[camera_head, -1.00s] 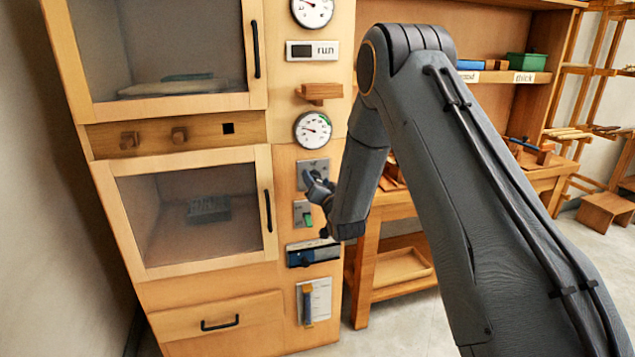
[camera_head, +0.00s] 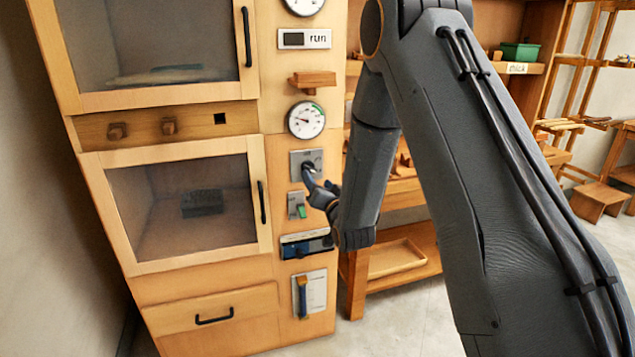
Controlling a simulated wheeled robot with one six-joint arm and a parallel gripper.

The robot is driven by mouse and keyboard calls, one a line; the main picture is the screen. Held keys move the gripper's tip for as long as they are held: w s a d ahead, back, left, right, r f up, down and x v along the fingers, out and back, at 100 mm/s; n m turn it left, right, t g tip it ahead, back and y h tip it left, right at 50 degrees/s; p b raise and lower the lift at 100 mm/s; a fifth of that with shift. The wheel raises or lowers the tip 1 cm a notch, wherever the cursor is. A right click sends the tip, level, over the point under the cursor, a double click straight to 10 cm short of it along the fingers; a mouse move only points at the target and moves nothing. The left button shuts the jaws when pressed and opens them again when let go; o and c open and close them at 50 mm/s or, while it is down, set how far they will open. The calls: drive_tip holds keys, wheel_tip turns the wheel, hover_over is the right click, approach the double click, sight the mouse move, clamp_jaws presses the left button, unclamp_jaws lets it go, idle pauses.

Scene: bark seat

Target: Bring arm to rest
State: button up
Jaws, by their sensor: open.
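My arm reaches in from the right side of the head view and bends down toward the cabinet's control column. My gripper (camera_head: 318,187) is small and dark in the picture, in front of a metal switch plate (camera_head: 299,160) and just above a plate with a green switch (camera_head: 300,210). I cannot tell whether it touches the switch plate. Nothing shows between its fingers. My wrist and forearm hide part of the workbench behind.
The wooden cabinet (camera_head: 205,278) has two glazed doors; a dark block (camera_head: 202,203) sits behind the lower one. A round gauge (camera_head: 306,120), a small wooden ledge (camera_head: 312,79) and a blue device (camera_head: 306,244) are close to my gripper. A workbench with a tray (camera_head: 397,258) stands to the right.

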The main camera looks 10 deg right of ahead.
drive_tip(key=s+d+f+n+g+h, duration=0.1)
drive_tip(key=s+g, duration=0.5)
drive_tip(key=s, duration=0.7)
drive_tip(key=s+d+f+n+g+h, duration=0.1)
drive_tip(key=s+d+g, duration=0.2)
drive_tip(key=s, duration=1.1)
drive_tip(key=s+d+f+n+g, duration=0.1)
drive_tip(key=s+d+n+g, duration=0.1)
drive_tip(key=s+g, duration=0.6)
drive_tip(key=s, duration=0.6)
drive_tip(key=shift+f+g+h, duration=0.4)
drive_tip(key=shift+d, duration=0.1)
